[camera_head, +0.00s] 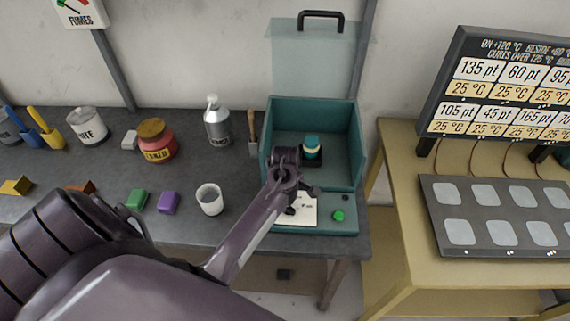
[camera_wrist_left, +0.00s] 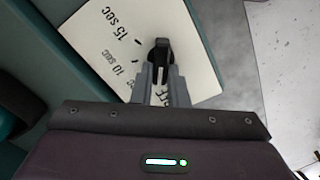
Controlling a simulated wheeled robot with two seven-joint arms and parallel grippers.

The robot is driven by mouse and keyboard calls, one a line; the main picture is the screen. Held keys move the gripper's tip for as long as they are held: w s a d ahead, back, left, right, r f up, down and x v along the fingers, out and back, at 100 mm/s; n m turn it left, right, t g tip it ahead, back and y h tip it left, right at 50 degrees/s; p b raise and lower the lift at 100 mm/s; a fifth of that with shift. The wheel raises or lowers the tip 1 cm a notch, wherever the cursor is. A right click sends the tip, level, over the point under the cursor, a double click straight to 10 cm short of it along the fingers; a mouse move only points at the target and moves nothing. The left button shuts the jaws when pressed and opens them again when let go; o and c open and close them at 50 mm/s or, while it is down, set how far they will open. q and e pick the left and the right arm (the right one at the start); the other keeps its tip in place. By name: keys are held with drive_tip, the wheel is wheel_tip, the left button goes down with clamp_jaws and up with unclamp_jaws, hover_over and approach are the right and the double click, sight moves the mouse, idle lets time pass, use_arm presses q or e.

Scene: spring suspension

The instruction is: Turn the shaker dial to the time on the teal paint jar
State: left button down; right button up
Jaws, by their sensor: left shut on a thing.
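The teal paint jar (camera_head: 312,146), with a teal lid and a pale band, stands inside the teal shaker box (camera_head: 314,106). No time is readable on the jar from here. The white dial plate (camera_head: 306,213) is on the shaker's front; in the left wrist view the plate (camera_wrist_left: 186,44) shows "15 sec", "10 sec" and a partly hidden "OFF". My left gripper (camera_head: 292,208) is over the plate, and its fingers (camera_wrist_left: 159,80) are shut on the black dial knob (camera_wrist_left: 160,50). The fingers hide part of the knob; I cannot tell its exact setting. My right gripper is not in view.
A green button (camera_head: 338,215) sits right of the dial plate. The shaker's clear lid (camera_head: 314,60) stands raised. A silver bottle (camera_head: 216,122), a red jar (camera_head: 157,142) and a white cup (camera_head: 209,199) stand left on the grey bench. A yellow table (camera_head: 400,240) is at right.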

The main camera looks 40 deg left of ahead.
use_arm(q)
drive_tip(key=m, duration=0.5)
drive_tip(key=shift+w+d+m, duration=0.15)
drive_tip(key=shift+w+m, duration=0.15)
drive_tip(key=m, duration=0.6)
drive_tip(key=shift+w+d, duration=0.2)
drive_tip(key=shift+w, duration=0.05)
drive_tip(key=m, duration=0.6)
drive_tip(key=shift+d+m, duration=0.3)
drive_tip(key=shift+d, duration=0.05)
drive_tip(key=m, duration=0.5)
drive_tip(key=shift+d+m, duration=0.25)
drive_tip(key=shift+m, duration=0.15)
drive_tip(key=c, duration=1.4)
unclamp_jaws()
drive_tip(key=shift+s, duration=0.1)
drive_tip(key=shift+c, duration=0.2)
drive_tip(key=shift+r, duration=0.15)
